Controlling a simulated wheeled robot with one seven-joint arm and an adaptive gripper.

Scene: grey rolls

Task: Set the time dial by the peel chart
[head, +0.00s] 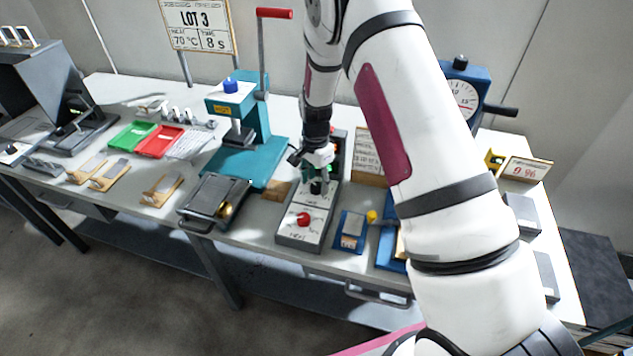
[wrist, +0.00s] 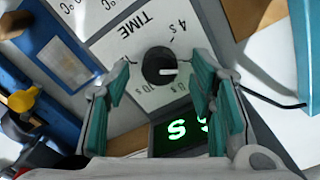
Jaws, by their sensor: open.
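The time dial (wrist: 158,66) is a black round knob with a white pointer mark, on the white panel labelled TIME of a grey control box (head: 297,238). In the wrist view its mark points right; a "4 s" label sits above it and the other labels are hard to read. My gripper (wrist: 160,72) is open above the panel, its teal-padded fingers on either side of the dial with gaps. In the head view my gripper (head: 317,168) hangs over the box. A printed board (head: 367,158), partly hidden by my arm, stands behind; I cannot tell whether it is the peel chart.
A green-lit display (wrist: 185,132) is beside the dial. A red knob (head: 303,219) is on the box's near end. A LOT 3 sign (head: 197,24) reads 70 °C and 8 s. A teal press (head: 237,130) stands left; a blue gauge (head: 463,98) stands right.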

